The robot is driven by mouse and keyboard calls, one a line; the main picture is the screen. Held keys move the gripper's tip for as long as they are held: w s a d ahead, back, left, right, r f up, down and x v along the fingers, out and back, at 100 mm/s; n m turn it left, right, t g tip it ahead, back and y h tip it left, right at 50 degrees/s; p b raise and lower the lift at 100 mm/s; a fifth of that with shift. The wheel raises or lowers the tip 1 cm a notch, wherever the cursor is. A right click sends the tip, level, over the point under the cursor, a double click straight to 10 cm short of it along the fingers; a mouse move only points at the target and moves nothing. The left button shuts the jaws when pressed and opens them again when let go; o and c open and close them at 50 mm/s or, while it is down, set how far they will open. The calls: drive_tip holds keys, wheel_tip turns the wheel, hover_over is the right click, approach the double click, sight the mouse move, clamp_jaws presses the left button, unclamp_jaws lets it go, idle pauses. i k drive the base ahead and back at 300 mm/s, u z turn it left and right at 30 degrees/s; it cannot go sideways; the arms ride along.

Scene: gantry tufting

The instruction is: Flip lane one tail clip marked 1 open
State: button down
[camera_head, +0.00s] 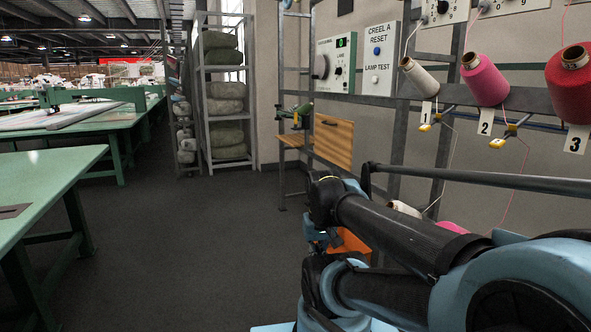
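The lane one tail clip (425,127) appears as a small yellow piece just below the plate marked 1 (427,112), under the white yarn cone (418,77) on the creel frame at the upper right. It is too small to tell whether it is open or shut. A similar yellow clip (497,143) sits by the plate marked 2 (485,122), under the pink cone (485,79). My arm crosses the lower right, below and in front of the creel. I cannot make out my gripper's fingers in this view.
A dark horizontal bar (480,180) runs in front of the creel below the clips. A red cone (573,85) hangs at the far right. A panel reading CREEL A RESET (379,55) stands left of lane one. Green tables (45,180) are at left; the middle floor is clear.

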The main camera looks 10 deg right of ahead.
sight(424, 128)
drive_tip(key=z, duration=1)
drive_tip(key=k, duration=1.4)
drive_tip(key=u, duration=0.65)
drive_tip(key=i, duration=1)
